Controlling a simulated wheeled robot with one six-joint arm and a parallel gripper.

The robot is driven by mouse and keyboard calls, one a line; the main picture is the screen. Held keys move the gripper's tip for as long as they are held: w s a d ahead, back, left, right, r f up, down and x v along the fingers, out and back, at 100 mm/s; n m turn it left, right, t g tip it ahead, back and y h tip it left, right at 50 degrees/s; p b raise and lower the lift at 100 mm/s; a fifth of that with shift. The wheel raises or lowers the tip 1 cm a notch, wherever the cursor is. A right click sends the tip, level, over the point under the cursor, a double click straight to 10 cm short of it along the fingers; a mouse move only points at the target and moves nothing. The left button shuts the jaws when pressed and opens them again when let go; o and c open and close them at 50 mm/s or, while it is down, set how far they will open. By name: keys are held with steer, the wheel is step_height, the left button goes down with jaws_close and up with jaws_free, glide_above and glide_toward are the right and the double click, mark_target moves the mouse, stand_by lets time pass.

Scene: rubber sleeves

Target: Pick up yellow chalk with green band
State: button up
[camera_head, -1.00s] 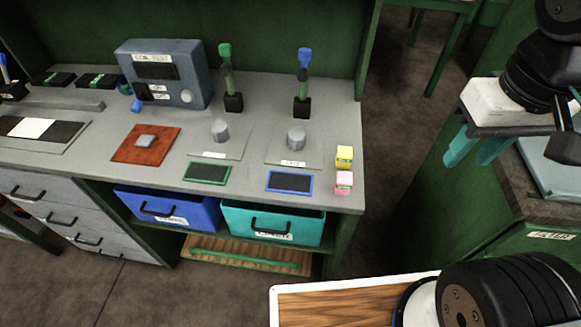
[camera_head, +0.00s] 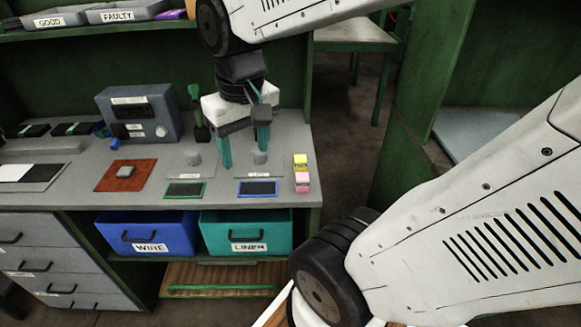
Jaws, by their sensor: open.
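The yellow chalk block (camera_head: 300,160) stands at the right end of the grey workbench top. It is small in view, and I cannot clearly make out its green band. A pink chalk block (camera_head: 302,184) stands just in front of it. My gripper (camera_head: 244,150) points down over the bench, left of the yellow chalk and apart from it. Its two teal fingers are spread and nothing shows between them as held. The gripper hides part of the bench's back and one upright tool.
A grey knob (camera_head: 260,157) and a blue-framed pad (camera_head: 258,188) lie near my fingers. A grey instrument box (camera_head: 138,113) stands at the back left. A shelf with labelled trays (camera_head: 60,20) is above. A blue bin (camera_head: 148,232) and teal bin (camera_head: 246,231) sit below the bench.

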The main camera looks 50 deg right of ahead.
steer(key=w+d+f+m, duration=0.3)
steer(key=w+d, duration=0.2)
steer(key=d, duration=0.3)
steer(key=m+g, duration=0.1)
steer(key=m, duration=0.4)
glide_above(301, 158)
step_height(301, 158, down, 12)
steer(key=shift+w+d+f, duration=0.1)
steer(key=shift+w+d, duration=0.05)
step_height(301, 158, down, 6)
steer(key=shift+f, duration=0.6)
steer(key=c, duration=1.1)
